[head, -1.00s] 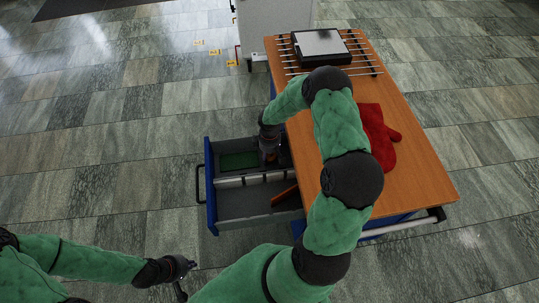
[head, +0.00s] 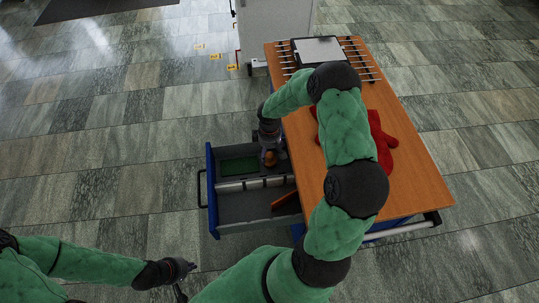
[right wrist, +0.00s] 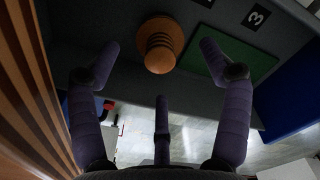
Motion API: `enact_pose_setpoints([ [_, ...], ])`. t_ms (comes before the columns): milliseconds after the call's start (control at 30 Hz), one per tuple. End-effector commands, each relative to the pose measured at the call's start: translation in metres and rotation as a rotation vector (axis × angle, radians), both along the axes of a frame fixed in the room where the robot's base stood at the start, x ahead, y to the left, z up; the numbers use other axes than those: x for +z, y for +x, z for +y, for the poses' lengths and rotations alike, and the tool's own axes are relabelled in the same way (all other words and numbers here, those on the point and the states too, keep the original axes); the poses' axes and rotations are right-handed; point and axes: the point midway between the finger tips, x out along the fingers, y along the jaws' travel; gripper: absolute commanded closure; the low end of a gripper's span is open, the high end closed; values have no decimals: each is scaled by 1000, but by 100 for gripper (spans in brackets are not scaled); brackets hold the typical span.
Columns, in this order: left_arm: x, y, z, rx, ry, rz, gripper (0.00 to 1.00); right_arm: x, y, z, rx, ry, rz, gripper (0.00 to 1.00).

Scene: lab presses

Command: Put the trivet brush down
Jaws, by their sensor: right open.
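The trivet brush, with a ribbed orange-brown wooden handle (right wrist: 160,45), stands upright in the open drawer beside a green pad (right wrist: 238,48). It also shows in the head view (head: 269,158), just below my right gripper (head: 270,140). In the right wrist view my right gripper (right wrist: 160,62) has its fingers spread wide on both sides of the handle, with clear gaps and no contact seen. The brush's lower end is hidden by the handle. My left gripper (head: 180,270) is at the lower left, apart from the drawer; its fingers are too small to judge.
The drawer (head: 213,215) has a grey divider and a brown piece (head: 285,200) in its front compartment. The wooden bench top (head: 420,185) holds a red mitt (head: 380,140), and a dark device (head: 318,50) among metal rods.

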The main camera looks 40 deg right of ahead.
Motion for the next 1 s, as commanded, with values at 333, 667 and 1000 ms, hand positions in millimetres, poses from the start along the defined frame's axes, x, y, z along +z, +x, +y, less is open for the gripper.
enact_pose_setpoints([
  [333,17,0,0,0,0,0,100,48,0,0,1,0,0,21],
  [667,17,0,0,0,0,0,100,51,0,0,0,1,1,21],
  [1000,19,0,0,0,0,0,100,52,-1,1,0,1,2,21],
])
